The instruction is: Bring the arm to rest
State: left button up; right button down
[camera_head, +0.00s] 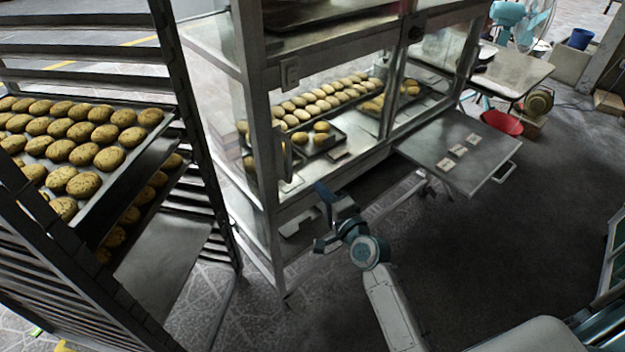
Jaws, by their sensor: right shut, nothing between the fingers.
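My right arm reaches up from the bottom of the head view, its pale forearm and teal wrist in front of the glass display case (262,110). My right gripper (322,189) is at the end of this arm, near the lower front edge of the case. It is shut and empty, and small in the picture. I cannot tell whether it touches the case. My left gripper is not in view.
A rack at the left holds trays of round buns (85,140). The case holds more buns (325,95). A metal shelf (450,155) with small cards juts out at right. A red bowl (502,122) is beyond it. The dark floor (500,240) at right is clear.

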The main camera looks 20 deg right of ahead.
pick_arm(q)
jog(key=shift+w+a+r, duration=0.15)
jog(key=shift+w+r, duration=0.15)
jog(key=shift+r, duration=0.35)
pick_arm(e)
jog(key=v, duration=0.3)
jog(key=shift+d, duration=0.2)
